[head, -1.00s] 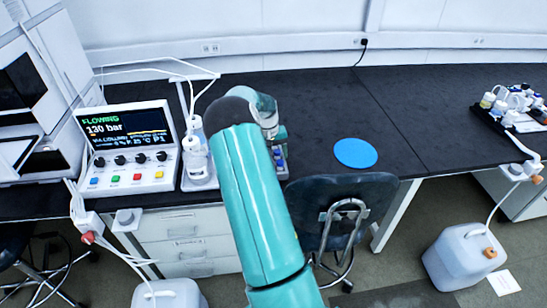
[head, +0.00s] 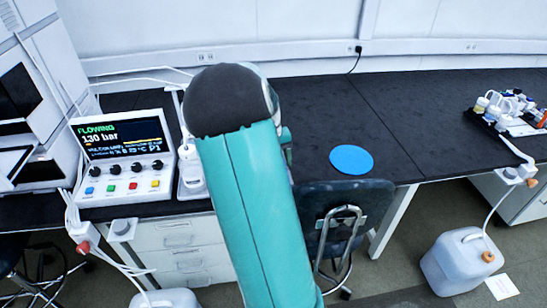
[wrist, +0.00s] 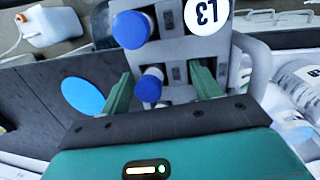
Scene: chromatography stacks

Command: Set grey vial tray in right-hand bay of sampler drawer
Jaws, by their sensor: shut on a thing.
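The grey vial tray (wrist: 176,49) fills the upper middle of the wrist view. The exact contact is partly hidden by the dark palm edge. In the head view, my arm hides the gripper and the tray. I cannot make out the sampler drawer or its right-hand bay in either view.
A blue disc (head: 351,159) lies on the black bench (head: 330,110); the bench around it is clear. A pump console (head: 125,155) stands at left, a chair (head: 345,205) in front. Bottles (head: 510,110) stand far right, a white jug (head: 462,262) on the floor.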

